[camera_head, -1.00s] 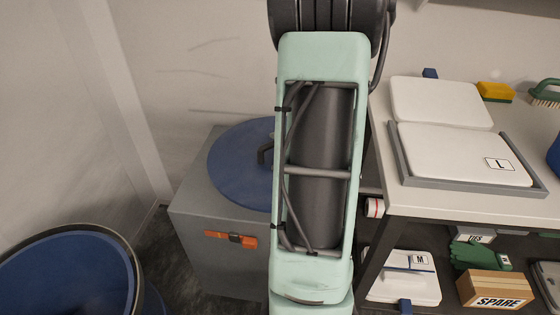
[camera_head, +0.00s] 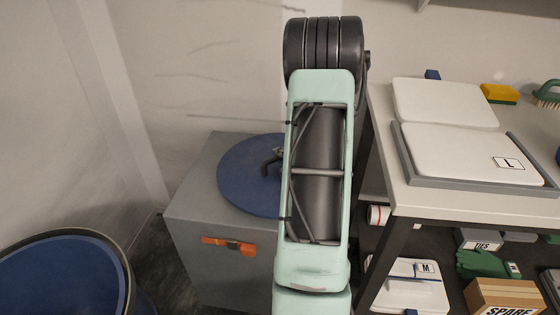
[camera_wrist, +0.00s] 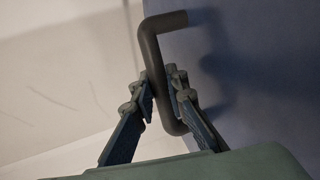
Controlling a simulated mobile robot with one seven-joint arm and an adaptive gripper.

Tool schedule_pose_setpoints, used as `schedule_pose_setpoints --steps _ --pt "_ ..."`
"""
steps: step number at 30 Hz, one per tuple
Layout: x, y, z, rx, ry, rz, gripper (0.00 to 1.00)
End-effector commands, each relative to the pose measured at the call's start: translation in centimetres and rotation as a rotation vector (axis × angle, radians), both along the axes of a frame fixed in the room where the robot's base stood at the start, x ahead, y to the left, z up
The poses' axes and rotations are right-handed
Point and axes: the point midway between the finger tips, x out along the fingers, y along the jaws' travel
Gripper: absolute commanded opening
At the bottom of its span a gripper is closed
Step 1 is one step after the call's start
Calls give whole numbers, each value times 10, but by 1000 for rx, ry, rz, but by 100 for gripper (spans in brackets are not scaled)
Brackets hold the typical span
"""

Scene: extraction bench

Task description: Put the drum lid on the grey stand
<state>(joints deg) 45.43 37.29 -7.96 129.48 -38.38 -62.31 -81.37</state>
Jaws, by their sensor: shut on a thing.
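The drum lid (camera_head: 245,190) is a round blue disc with a dark bent handle (camera_wrist: 151,52). In the head view it lies flat over the top of the grey stand (camera_head: 225,265), a grey box. My arm hides its right part. I cannot tell whether it touches the stand's top. My gripper (camera_wrist: 162,90) is shut on the handle, one finger on each side of it in the wrist view. In the head view my arm mostly hides the gripper. The lid's blue face fills the right of the wrist view.
An open blue drum (camera_head: 65,280) stands at the lower left. A white bench (camera_head: 480,203) on the right carries a grey tray (camera_head: 470,183) with a white pad marked L. Boxes and green gloves (camera_head: 485,264) sit beneath it. An orange fitting (camera_head: 228,244) is on the stand's front.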

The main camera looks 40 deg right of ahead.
Motion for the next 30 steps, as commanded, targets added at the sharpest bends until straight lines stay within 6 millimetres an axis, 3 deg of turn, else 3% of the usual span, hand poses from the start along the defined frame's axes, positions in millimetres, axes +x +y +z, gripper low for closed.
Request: schedule_pose_setpoints --steps 12,13,17,28,30 --pt "2 -1 -1 -6 -9 1 0" --pt "0 0 -3 -2 -3 1 16" --pt "0 0 -3 -2 -3 1 30" --pt "0 0 1 -2 -3 1 30" --pt "-8 2 4 -2 -3 -1 30"
